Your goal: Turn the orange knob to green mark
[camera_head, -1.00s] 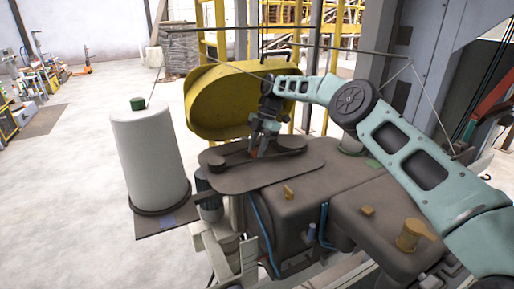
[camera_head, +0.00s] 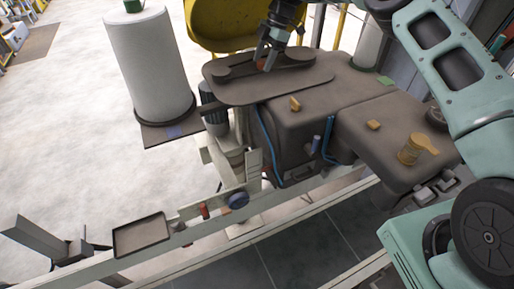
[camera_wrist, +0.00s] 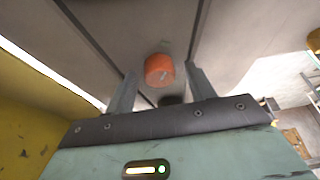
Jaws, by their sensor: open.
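My gripper (camera_wrist: 162,88) is open, with one finger on each side of the knob's near side. I cannot tell whether the fingers touch it.
A yellow guard (camera_head: 215,25) stands close behind my gripper. A large white spool (camera_head: 148,65) is at the left. Small tan knobs (camera_head: 295,104) and a tan handle (camera_head: 412,148) rise from the machine's top. A small tray (camera_head: 141,235) is at the front left.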

